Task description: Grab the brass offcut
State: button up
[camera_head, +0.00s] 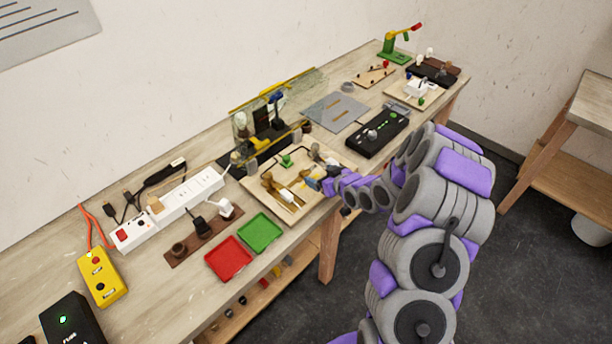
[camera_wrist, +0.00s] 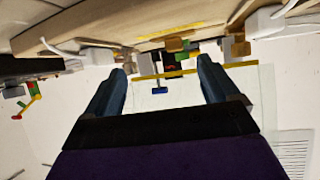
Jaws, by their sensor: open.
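Several brass-coloured pieces lie on a light wooden board on the bench in the head view. One brass piece (camera_head: 268,180) is at the board's left part; I cannot tell for sure which piece is the offcut. A white part (camera_head: 287,195) sits beside it. My gripper (camera_head: 316,184) is low over the right side of the board, to the right of these pieces. In the wrist view my gripper (camera_wrist: 160,68) has its two blue-grey fingers spread with nothing held between them. A small brownish-orange block (camera_wrist: 176,44) shows beyond the fingers; whether it is brass is unclear.
A red tray (camera_head: 228,259) and a green tray (camera_head: 259,233) lie left of the board. A white power strip (camera_head: 190,198) and a yellow box (camera_head: 102,277) are further left. A black device (camera_head: 378,134) and a grey plate (camera_head: 335,111) stand behind. A glass panel rises behind the board.

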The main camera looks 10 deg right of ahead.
aim_at(306, 172)
jog(key=shift+w+a+f, duration=0.2)
jog(key=shift+w, duration=0.15)
jog(key=shift+w+a, duration=0.15)
jog(key=shift+a, duration=0.2)
jog(key=a, duration=0.1)
jog(key=w+a+f, duration=0.1)
jog(key=a, duration=0.1)
jog(key=shift+w+f+b, duration=0.25)
jog(key=shift+f+b, duration=0.05)
jog(key=shift+b, duration=0.1)
jog(key=shift+x, duration=1)
jog(key=shift+w+d+f, duration=0.1)
jog(key=shift+w+d, duration=0.25)
jog(key=shift+d, duration=0.3)
jog(key=shift+a, duration=0.6)
jog(key=c, duration=0.7)
jog(key=shift+d, duration=0.45)
jog(key=shift+c, duration=1.1)
